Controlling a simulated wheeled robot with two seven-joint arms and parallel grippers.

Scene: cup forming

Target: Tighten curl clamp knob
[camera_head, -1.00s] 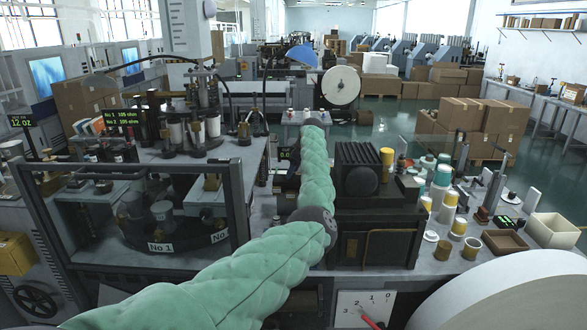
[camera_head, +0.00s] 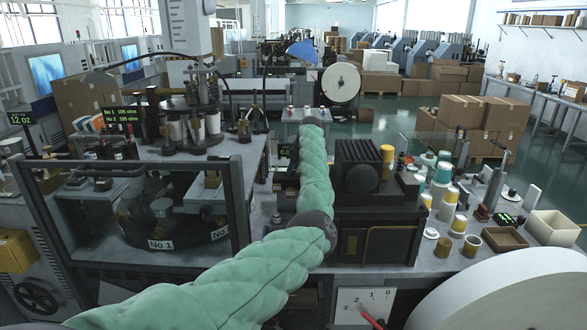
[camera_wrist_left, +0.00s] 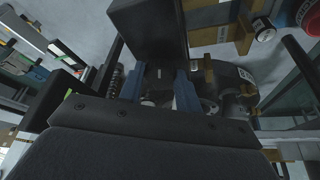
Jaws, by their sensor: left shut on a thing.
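My left arm comes in from the lower left in the head view and reaches away over the bench; its green sleeve hides the gripper's fingertips there. In the left wrist view my left gripper (camera_wrist_left: 160,92) shows two blue-grey fingers. They are shut on a small dark part between them, the curl clamp knob as far as I can tell. A large dark block (camera_wrist_left: 150,35) stands just beyond the fingers. The knob's outline is mostly lost in shadow, and I cannot tell how far it is turned. My right gripper is in neither view.
A glass-fronted machine frame (camera_head: 238,205) with a turntable marked No 1 stands left of my arm. A dark ribbed machine (camera_head: 360,150) stands close on the right. Paper cups (camera_head: 440,178), a brown tray (camera_head: 505,239) and a cream bin (camera_head: 553,229) crowd the right bench.

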